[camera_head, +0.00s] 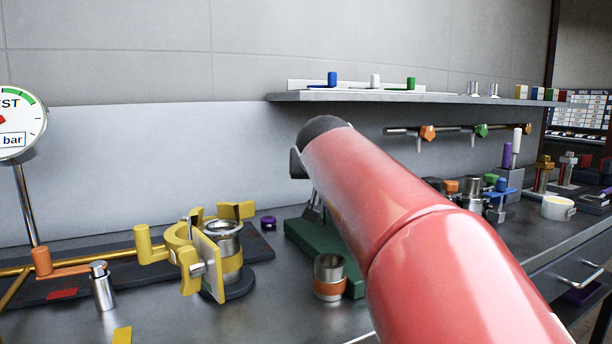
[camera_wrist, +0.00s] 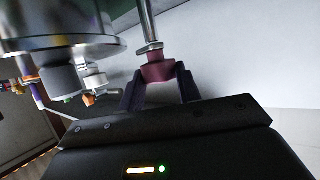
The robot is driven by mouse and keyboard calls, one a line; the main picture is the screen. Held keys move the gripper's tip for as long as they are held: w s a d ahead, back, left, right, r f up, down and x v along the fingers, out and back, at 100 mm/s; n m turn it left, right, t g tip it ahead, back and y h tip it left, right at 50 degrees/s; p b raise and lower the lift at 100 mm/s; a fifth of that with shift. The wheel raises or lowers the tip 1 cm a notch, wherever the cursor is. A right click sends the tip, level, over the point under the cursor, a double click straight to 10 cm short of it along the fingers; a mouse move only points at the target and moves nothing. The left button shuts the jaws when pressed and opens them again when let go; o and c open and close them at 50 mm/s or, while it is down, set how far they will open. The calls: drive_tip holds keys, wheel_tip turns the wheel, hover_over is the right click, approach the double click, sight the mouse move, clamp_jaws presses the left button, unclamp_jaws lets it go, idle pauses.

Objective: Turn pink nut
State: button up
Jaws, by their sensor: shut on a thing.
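The pink nut (camera_wrist: 158,72) shows in the wrist view as a dark pink block on a vertical metal rod, just below a metal collar. My gripper (camera_wrist: 160,78) has one dark finger on each side of the nut and is shut on it. In the head view my red arm covers the nut and my gripper, so neither can be made out there.
A green stand (camera_head: 310,240) is partly behind my arm. A shelf (camera_head: 350,97) with coloured handles is above. A large metal cylinder (camera_wrist: 60,25) hangs close by at upper left.

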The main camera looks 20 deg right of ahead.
drive_tip(key=m+h+b, duration=0.1)
drive_tip(key=m+g+h, duration=0.1)
drive_tip(key=m+h+b, duration=0.1)
drive_tip(key=shift+w+a+f+g+b, duration=0.2)
drive_tip(key=shift+a+g+b, duration=0.1)
drive_tip(key=shift+g, duration=0.1)
drive_tip(key=m+g+h, duration=0.2)
drive_tip(key=shift+w+a+r+m, duration=0.1)
drive_tip(key=shift+w+r+m, duration=0.05)
drive_tip(key=shift+r+m, duration=0.15)
drive_tip(key=m+g+p, duration=0.1)
drive_tip(key=m+g+h+p, duration=0.1)
drive_tip(key=m+g, duration=0.1)
drive_tip(key=m+g+h+p, duration=0.1)
drive_tip(key=g, duration=0.1)
drive_tip(key=shift+w+a, duration=0.1)
drive_tip(key=shift+w, duration=0.15)
drive_tip(key=shift+w+f+m+g+h+p, duration=0.1)
drive_tip(key=shift+m+g+h+p, duration=0.2)
drive_tip(key=shift+m+g+p, duration=1.15)
drive_tip(key=shift+m+g+b, duration=0.35)
drive_tip(key=shift+m+g, duration=0.2)
drive_tip(key=shift+g, duration=0.1)
drive_tip(key=o, duration=1)
drive_tip(key=shift+c, duration=0.2)
drive_tip(key=shift+t, duration=0.3)
